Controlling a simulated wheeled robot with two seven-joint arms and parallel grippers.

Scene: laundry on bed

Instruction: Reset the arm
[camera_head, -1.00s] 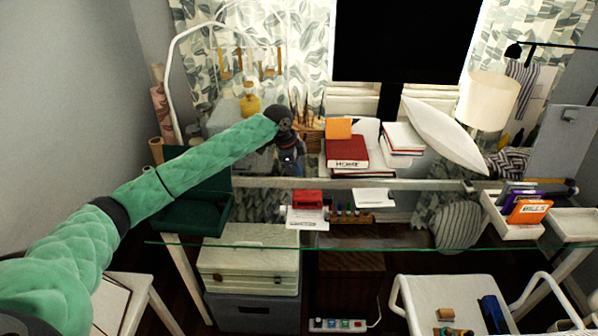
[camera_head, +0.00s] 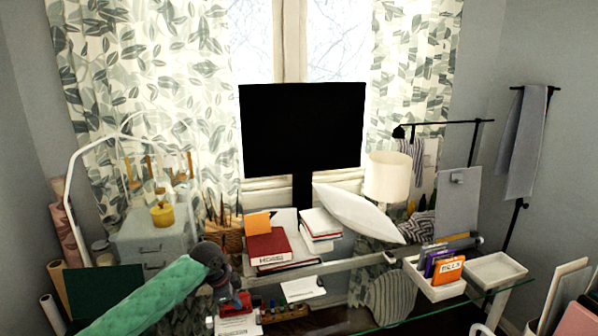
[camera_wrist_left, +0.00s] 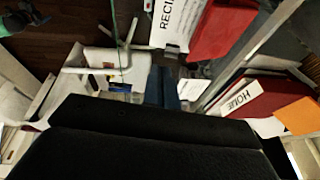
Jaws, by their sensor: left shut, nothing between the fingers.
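My left arm, in a green sleeve, comes in from the lower left of the head view. My left gripper (camera_head: 228,300) is over the glass desk, beside a red item (camera_head: 238,303) on its left half. In the left wrist view the fingers of the left gripper (camera_wrist_left: 162,88) are together with nothing between them. The red item also shows large in the left wrist view (camera_wrist_left: 222,30), with a lettered paper (camera_wrist_left: 172,22) beside it. My right gripper is in neither current view.
A black monitor (camera_head: 302,130) stands behind. A grey cabinet (camera_head: 152,240) is at the left.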

